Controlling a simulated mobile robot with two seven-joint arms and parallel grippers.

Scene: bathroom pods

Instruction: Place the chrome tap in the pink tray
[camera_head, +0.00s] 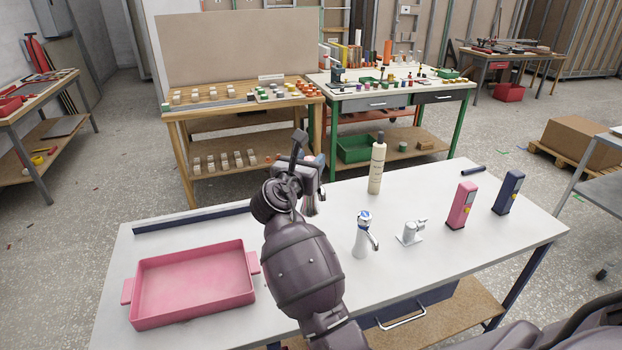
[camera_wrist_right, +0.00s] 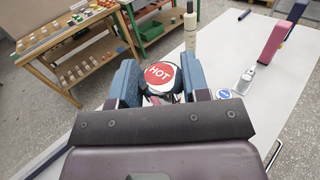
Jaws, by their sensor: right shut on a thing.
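My right gripper (camera_head: 306,175) is raised above the middle of the white table and shut on a tap with a red cap marked HOT (camera_wrist_right: 160,76). In the head view the gripper hides most of this tap; a bit of its metal body (camera_head: 311,203) shows below. The pink tray (camera_head: 190,319) lies on the table at the left, empty, apart from the gripper and to its left. A tap with a blue cap (camera_head: 362,240) stands upright right of my arm. My left gripper is out of view.
A cream bottle (camera_head: 377,170) stands at the table's back. A pink device (camera_head: 461,206) and a navy device (camera_head: 508,193) stand at the right. A dark bar (camera_head: 190,218) runs along the back left edge. The tabletop between bar and tray is clear.

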